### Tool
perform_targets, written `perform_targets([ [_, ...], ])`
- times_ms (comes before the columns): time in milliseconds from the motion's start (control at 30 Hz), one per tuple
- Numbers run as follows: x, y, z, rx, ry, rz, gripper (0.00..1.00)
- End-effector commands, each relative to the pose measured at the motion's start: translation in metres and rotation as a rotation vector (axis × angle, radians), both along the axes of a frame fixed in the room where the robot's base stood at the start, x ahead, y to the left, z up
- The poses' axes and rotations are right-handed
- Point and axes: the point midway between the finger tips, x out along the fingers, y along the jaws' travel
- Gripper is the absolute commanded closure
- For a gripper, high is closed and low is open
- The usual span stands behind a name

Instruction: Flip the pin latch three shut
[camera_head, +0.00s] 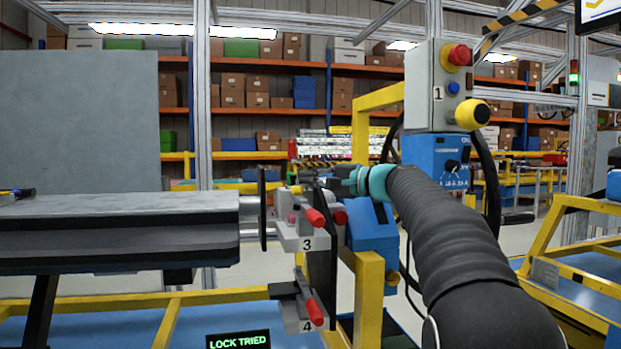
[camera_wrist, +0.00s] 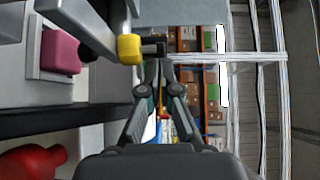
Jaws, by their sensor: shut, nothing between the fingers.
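My gripper (camera_head: 322,182) is just above the bracket, shut and empty. In the wrist view its fingertips (camera_wrist: 162,68) meet just below a dark pin with a yellow collar (camera_wrist: 130,48); I cannot tell whether they touch it. A red knob (camera_wrist: 30,162) is at the lower left there.
A second latch, marked 4 (camera_head: 306,325), with a red handle sits below. A grey panel and beam (camera_head: 120,225) stand left. A blue box on a yellow post (camera_head: 372,240) is close behind my gripper. A sign reading LOCK TRIED (camera_head: 238,341) is at the bottom.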

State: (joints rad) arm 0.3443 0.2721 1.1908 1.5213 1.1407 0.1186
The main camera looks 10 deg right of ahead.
Motion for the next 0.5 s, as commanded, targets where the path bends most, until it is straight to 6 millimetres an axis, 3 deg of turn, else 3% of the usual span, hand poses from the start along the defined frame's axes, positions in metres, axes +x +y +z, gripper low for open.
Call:
perform_targets([
  [500,0.002,0.013,0.000,0.000,0.000,0.000,1.00],
])
